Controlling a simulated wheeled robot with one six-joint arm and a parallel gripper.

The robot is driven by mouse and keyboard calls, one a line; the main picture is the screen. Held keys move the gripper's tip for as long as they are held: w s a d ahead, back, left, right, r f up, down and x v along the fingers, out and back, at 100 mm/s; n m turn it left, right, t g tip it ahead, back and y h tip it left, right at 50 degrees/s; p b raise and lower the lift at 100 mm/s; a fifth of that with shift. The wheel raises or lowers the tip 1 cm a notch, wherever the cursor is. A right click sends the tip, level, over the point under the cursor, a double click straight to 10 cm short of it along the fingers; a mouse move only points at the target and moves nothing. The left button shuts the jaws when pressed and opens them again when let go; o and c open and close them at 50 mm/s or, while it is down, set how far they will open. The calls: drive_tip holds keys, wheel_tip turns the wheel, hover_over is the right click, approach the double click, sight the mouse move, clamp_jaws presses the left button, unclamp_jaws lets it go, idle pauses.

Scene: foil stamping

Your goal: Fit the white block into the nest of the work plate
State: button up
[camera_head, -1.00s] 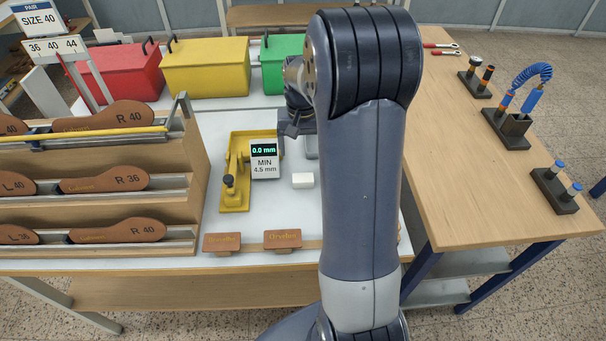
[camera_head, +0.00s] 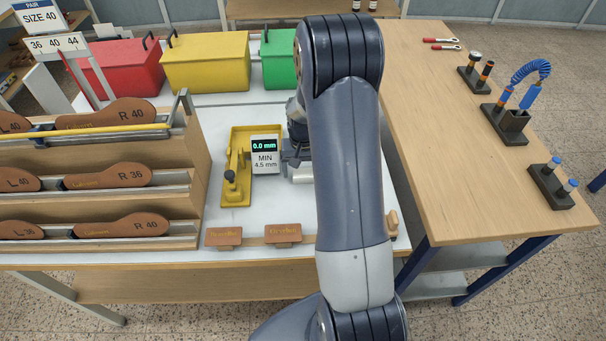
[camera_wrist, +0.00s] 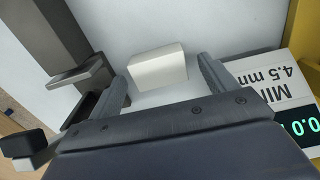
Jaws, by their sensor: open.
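The white block (camera_wrist: 158,67) lies on the pale table top. In the wrist view it sits between and just beyond the two fingers of my gripper (camera_wrist: 166,78), which is open and holds nothing. In the head view my gripper (camera_head: 293,156) is low over the table, and only part of the white block (camera_head: 301,176) shows beside my arm. I cannot make out the work plate or its nest. A dark grey metal piece (camera_wrist: 60,35) stands left of the block in the wrist view; I cannot tell whether it belongs to the plate.
A yellow gauge (camera_head: 236,190) with a display sign (camera_head: 265,160) stands just left of the block. Two brown stamped pieces (camera_head: 283,233) lie near the front edge. A shoe-sole rack (camera_head: 190,190) is left; red, yellow and green bins (camera_head: 205,63) are behind.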

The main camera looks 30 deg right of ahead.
drive_tip(key=shift+c, duration=0.6)
drive_tip(key=c, duration=1)
drive_tip(key=shift+c, duration=0.2)
